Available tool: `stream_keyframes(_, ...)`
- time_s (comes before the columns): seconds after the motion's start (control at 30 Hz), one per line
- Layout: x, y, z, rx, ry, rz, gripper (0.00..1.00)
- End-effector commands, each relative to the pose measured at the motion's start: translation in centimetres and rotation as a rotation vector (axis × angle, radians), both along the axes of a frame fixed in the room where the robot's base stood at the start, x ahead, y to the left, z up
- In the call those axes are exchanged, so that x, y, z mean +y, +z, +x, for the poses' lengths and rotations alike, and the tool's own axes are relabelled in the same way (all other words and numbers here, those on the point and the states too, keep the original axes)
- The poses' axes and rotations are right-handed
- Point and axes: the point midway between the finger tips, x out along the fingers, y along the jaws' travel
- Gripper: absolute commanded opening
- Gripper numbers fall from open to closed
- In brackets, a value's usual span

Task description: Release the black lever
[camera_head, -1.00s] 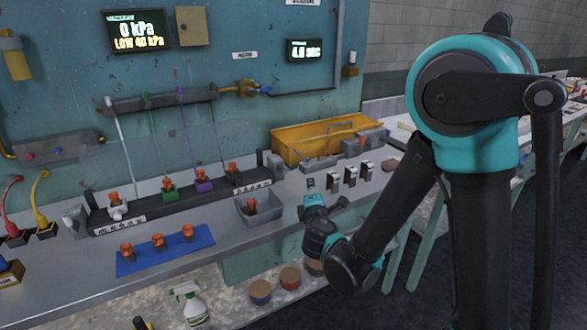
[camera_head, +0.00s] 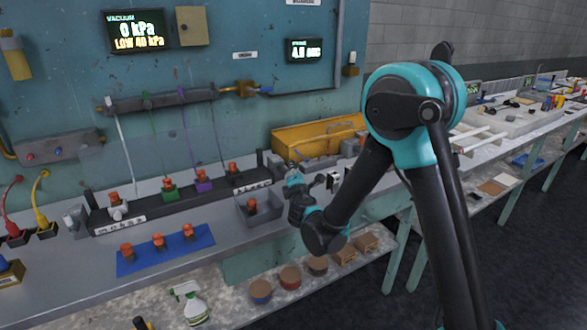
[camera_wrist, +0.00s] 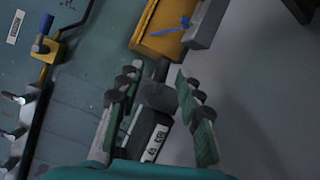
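My gripper (camera_head: 293,173) is at the back of the bench, by the right end of the black rack. In the wrist view my gripper (camera_wrist: 158,77) is open, its two fingers apart. Between them shows a dark grey, rounded lever-like part (camera_wrist: 157,95) above a dark block with white labels (camera_wrist: 150,135). I cannot tell for sure that this part is the black lever, or whether either finger touches it. In the head view a grey and black fixture (camera_head: 276,166) stands beside my gripper, at the rack's end.
A yellow tray (camera_head: 300,140) lies behind my gripper. A grey bin (camera_head: 243,212) with an orange-capped piece stands to the left. A small black-and-white clamp (camera_head: 334,181) is close on the right, and my arm hides others. A blue mat (camera_head: 205,238) holds orange-capped pieces.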

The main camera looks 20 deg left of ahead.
Motion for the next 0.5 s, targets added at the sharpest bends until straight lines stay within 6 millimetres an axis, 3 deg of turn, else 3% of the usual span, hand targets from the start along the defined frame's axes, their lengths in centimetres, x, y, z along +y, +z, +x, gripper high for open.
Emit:
stream_keyframes(0.2,1.2,-0.3,2.6,0.000,-0.001,0.001,0.36)
stream_keyframes(0.5,1.6,-0.3,3.5,0.001,0.000,0.000,0.36)
